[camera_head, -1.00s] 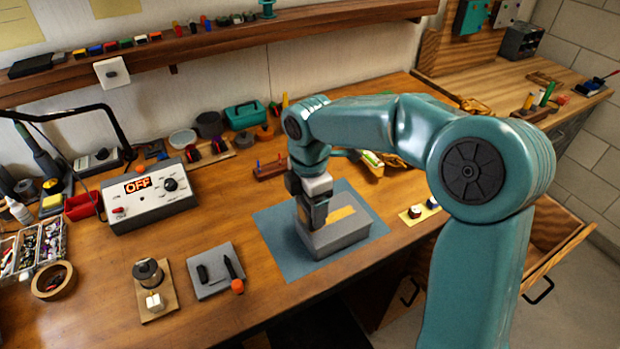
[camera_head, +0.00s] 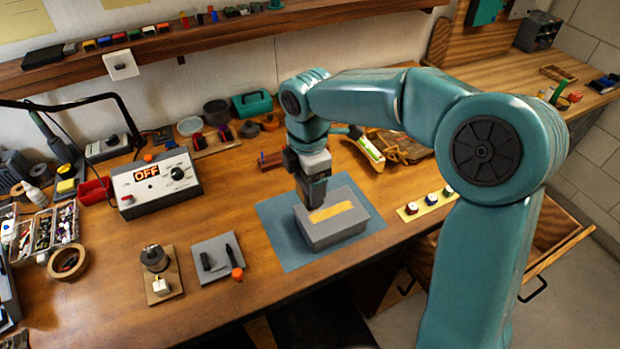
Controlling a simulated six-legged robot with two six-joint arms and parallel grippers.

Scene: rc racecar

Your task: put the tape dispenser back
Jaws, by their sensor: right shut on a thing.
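A grey block with a yellow strip on top (camera_head: 345,229), which I take for the tape dispenser, sits over the blue mat (camera_head: 280,245) near the bench's front edge. My right gripper (camera_head: 314,203) points down at the block's back left part, its dark fingers against it. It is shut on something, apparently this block. The fingertips are not clearly seen, and I cannot tell whether the block rests on the mat or is slightly lifted. My left gripper is out of view.
A control box reading OFF (camera_head: 155,184) and a grey pad with small tools (camera_head: 217,258) are to the left. Behind the gripper lies a yellow-green tool (camera_head: 367,147). A strip with knobs (camera_head: 427,205) is at right. An open drawer (camera_head: 560,235) juts out at right.

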